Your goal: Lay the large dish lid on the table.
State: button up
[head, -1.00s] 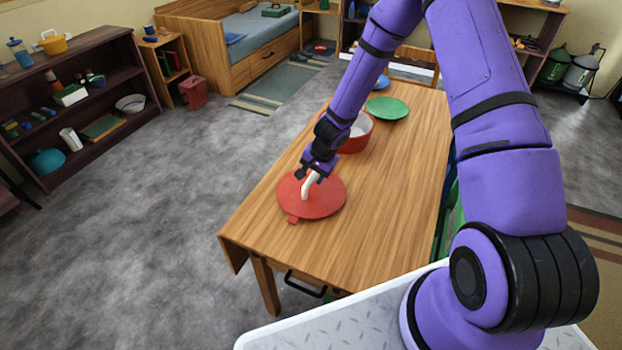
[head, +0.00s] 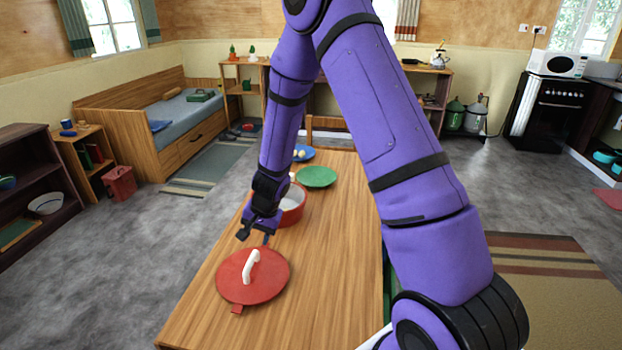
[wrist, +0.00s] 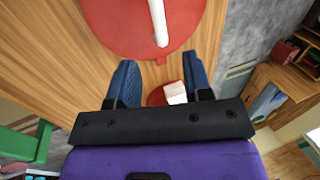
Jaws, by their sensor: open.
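The large dish lid (head: 262,283) is a flat red disc with a white arched handle and a small red tab. It lies on the wooden table (head: 335,270) near its front left edge. It also shows at the top of the wrist view (wrist: 120,30). My gripper (head: 255,238) is open and empty, just behind the lid's handle and apart from it. In the wrist view, its two blue fingers stand apart below the handle's end. A red dish (head: 293,207) with a pale inside stands on the table behind my gripper.
A green plate (head: 316,177) and a blue plate (head: 304,152) with something pale on it lie farther back on the table. A chair (head: 328,124) stands at the far end. The table right of the lid is clear.

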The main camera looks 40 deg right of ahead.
jog(key=s+a+r+n+t, duration=0.1)
jog(key=s+r+n, duration=0.3)
jog(key=r, duration=0.9)
jog(key=s+r+n+t, duration=0.1)
jog(key=s+r, duration=0.4)
jog(key=r, duration=0.8)
jog(key=s+d+r+n, duration=0.1)
jog(key=s+r, duration=0.2)
jog(key=s, duration=0.4)
jog(key=s+d+r+n+h, duration=0.1)
jog(key=s+d+r, duration=0.1)
jog(key=s+r, duration=0.2)
jog(key=s+d+r+n+h, duration=0.1)
jog(key=s+r, duration=0.3)
jog(key=s, duration=0.6)
jog(key=shift+s+d+r+n+t, duration=0.2)
jog(key=shift+s+d+n+t, duration=0.2)
jog(key=shift+d, duration=0.25)
